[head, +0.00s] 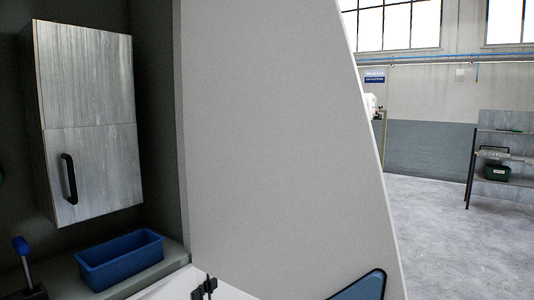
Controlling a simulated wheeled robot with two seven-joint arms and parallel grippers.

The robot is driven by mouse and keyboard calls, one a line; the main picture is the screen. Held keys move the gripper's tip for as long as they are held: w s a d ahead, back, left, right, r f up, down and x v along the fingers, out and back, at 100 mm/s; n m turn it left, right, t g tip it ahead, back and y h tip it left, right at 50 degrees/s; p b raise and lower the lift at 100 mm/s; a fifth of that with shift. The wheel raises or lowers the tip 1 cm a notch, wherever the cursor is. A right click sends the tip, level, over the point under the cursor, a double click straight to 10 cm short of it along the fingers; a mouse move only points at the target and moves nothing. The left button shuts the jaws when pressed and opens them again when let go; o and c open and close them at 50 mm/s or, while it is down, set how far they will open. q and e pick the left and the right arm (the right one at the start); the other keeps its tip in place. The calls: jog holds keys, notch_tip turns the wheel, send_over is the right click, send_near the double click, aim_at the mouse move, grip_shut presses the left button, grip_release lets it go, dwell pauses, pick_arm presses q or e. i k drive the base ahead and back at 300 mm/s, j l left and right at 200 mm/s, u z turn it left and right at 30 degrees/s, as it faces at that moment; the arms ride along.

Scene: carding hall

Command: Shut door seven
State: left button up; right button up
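A grey wood-grain wall cabinet (88,95) hangs at the left. Its front is flush with its sides and looks shut. A black bar handle (68,178) sits low on its left side. A large plain pale panel (275,130) fills the middle of the view, close to me. I cannot tell whether it is an open door or a partition. No number shows on either, so I cannot tell which is door seven. A small black fitting (204,288) shows at the panel's foot; I cannot tell what it is. I see neither gripper clearly.
A blue open bin (120,260) stands on a grey counter under the cabinet. A blue-handled tool (21,246) stands at its left. A slate-blue, dark-edged shape (362,288) cuts in at the bottom. Right of the panel, open floor (435,230) leads to a shelf rack (505,150).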

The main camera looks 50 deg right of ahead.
aim_at(288, 198)
jog(key=k+l+u, duration=0.1)
jog(key=l, duration=0.35)
jog(key=k+l, duration=0.35)
jog(key=k+l+u, duration=0.15)
jog(key=l, duration=0.35)
jog(key=k+l+u, duration=0.1)
jog(key=k+l, duration=0.25)
jog(key=i+l+u, duration=0.1)
jog(key=l, duration=0.8)
jog(key=l+u, duration=0.1)
jog(key=l, duration=0.8)
